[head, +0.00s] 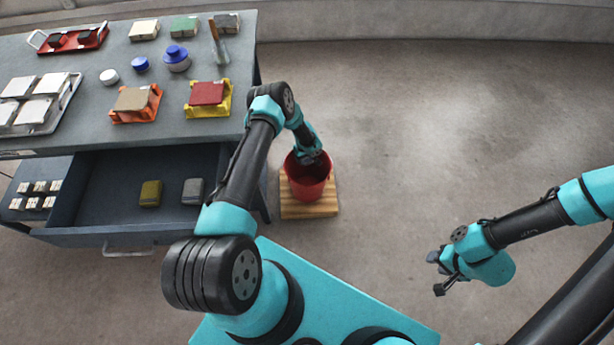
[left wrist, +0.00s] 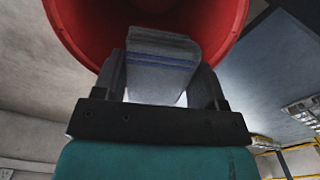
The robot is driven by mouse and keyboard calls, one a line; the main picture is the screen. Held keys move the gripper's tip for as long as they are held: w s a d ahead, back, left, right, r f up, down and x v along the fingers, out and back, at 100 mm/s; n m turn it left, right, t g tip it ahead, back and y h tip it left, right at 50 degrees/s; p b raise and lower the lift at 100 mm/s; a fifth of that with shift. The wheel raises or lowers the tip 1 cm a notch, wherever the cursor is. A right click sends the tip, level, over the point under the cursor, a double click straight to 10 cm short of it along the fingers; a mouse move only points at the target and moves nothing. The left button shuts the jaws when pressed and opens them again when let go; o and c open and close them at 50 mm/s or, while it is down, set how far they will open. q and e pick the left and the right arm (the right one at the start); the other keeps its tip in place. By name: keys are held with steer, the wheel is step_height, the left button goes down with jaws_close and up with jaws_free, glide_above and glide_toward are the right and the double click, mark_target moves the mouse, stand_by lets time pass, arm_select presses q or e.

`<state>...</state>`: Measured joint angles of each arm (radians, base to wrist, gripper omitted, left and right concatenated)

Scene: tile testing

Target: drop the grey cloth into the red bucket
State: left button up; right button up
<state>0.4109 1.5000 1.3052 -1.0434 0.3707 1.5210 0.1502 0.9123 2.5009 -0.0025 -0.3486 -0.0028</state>
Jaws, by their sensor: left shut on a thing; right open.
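The red bucket (head: 309,188) stands on a wooden board (head: 310,210) on the floor, right of the workbench. My left gripper (head: 311,160) is over the bucket's mouth and points down into it. In the left wrist view it is shut on the folded grey cloth (left wrist: 158,60), which has a blue stripe. The red wall of the bucket (left wrist: 78,28) surrounds the far end of the cloth in that view. The cloth is hidden by my arm in the head view. My right gripper (head: 437,274) is open and empty over bare floor at the right.
The workbench (head: 100,105) at the left carries tiles, trays, small jars and a brush. The floor (head: 450,130) right of the bucket is clear.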

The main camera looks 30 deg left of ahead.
arm_select(q)
steer(key=o, duration=1)
steer(key=shift+o, duration=0.2)
steer(key=shift+r, duration=0.1)
step_height(320, 180, up, 17)
steer(key=shift+r, duration=0.15)
stand_by(0.7)
